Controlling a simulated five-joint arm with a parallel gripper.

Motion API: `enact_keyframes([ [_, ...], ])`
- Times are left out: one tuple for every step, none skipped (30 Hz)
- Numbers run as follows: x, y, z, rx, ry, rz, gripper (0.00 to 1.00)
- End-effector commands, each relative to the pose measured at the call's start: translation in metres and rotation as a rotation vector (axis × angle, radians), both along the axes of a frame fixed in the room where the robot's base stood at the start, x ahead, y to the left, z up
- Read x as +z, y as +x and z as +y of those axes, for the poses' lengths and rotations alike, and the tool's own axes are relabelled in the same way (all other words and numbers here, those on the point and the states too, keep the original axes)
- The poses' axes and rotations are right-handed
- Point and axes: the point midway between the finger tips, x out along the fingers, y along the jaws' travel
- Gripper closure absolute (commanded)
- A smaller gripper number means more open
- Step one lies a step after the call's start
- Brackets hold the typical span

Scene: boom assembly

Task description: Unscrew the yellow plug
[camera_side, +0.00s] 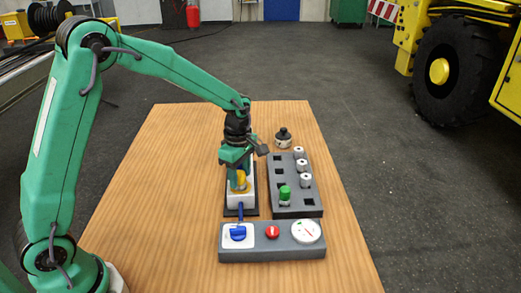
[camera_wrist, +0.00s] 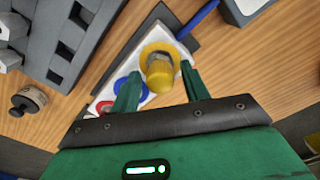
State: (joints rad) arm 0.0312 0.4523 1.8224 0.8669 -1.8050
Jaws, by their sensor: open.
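The yellow plug (camera_wrist: 160,74) stands in a white block (camera_wrist: 183,46) on a dark base, with a yellow ring around its foot. In the side view the plug (camera_side: 239,181) shows just below my gripper (camera_side: 236,168). My gripper is open in the wrist view, its two green fingers (camera_wrist: 161,88) on either side of the plug. The plug lies between the fingertips, with a gap visible at both sides. A blue ring and a red ring lie on the same block, partly hidden by the left finger.
A grey rack (camera_side: 295,209) with a green-topped part (camera_side: 285,194) and several metal pieces stands to the right. A control panel (camera_side: 260,256) with a blue knob, red button and gauge is in front. A dark round part (camera_side: 284,138) stands behind the rack. The table's left side is clear.

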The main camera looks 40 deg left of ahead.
Motion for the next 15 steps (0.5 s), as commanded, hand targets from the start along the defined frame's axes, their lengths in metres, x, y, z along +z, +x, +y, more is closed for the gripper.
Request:
enact_keyframes([
  [0.0, 0.0, 0.0, -0.029, 0.0, 0.0, 0.55],
  [0.0, 0.0, 0.0, -0.049, 0.0, 0.0, 0.55],
  [0.0, 0.0, 0.0, -0.078, 0.0, 0.0, 0.55],
  [0.0, 0.0, 0.0, -0.102, 0.0, 0.0, 0.55],
  [0.0, 0.0, 0.0, -0.125, 0.0, 0.0, 0.55],
  [0.0, 0.0, 0.0, -0.156, 0.0, 0.0, 0.55],
  [0.0, 0.0, 0.0, -0.178, 0.0, 0.0, 0.55],
  [0.0, 0.0, 0.0, -0.201, 0.0, 0.0, 0.55],
  [0.0, 0.0, 0.0, -0.231, 0.0, 0.0, 0.55],
  [0.0, 0.0, 0.0, -0.255, 0.0, 0.0, 0.55],
  [0.0, 0.0, 0.0, -0.277, 0.0, 0.0, 0.55],
  [0.0, 0.0, 0.0, -0.307, 0.0, 0.0, 0.55],
  [0.0, 0.0, 0.0, -0.33, 0.0, 0.0, 0.55],
  [0.0, 0.0, 0.0, -0.353, 0.0, 0.0, 0.55],
  [0.0, 0.0, 0.0, -0.384, 0.0, 0.0, 0.55],
])
